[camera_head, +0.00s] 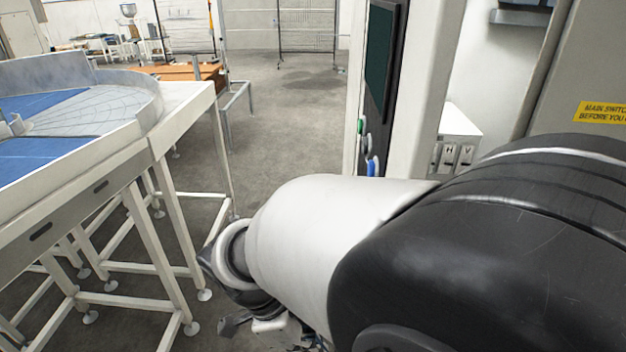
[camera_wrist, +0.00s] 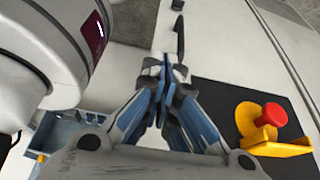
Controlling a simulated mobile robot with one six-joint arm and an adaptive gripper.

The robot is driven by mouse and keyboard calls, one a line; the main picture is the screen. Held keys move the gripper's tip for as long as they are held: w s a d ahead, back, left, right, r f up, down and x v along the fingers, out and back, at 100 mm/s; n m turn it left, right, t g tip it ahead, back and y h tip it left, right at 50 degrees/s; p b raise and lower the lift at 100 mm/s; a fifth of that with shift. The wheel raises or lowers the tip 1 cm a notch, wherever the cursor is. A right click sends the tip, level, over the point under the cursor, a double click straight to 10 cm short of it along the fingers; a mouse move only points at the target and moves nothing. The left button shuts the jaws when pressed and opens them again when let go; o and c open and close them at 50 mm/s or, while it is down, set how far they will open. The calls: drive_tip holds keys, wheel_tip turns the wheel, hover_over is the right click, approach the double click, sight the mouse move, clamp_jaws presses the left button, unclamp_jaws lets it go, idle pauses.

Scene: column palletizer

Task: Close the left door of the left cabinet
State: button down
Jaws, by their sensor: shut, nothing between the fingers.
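My gripper (camera_wrist: 165,68) shows in the wrist view with its blue and grey fingers together and nothing between them. A black handle-like bar (camera_wrist: 180,35) is on that surface, just beyond the fingertips. In the head view, a beige panel (camera_head: 585,75) with a yellow "MAIN SWITCH" label (camera_head: 603,111) stands at the right. I cannot tell which surface is the cabinet's left door, or how far it is open. My arm hides much of the lower right.
A red button on a yellow base (camera_wrist: 262,130) sits on a black panel (camera_wrist: 225,95), right of my gripper. A white post with a dark screen (camera_head: 380,60) stands ahead. A white-framed conveyor table (camera_head: 150,150) is at the left. Grey floor (camera_head: 290,110) is clear between.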

drive_tip(key=d+f+b, duration=0.1)
drive_tip(key=d+f, duration=0.3)
drive_tip(key=d, duration=0.1)
drive_tip(key=shift+d+f, duration=0.15)
drive_tip(key=shift+d, duration=0.25)
drive_tip(key=shift+b, duration=0.3)
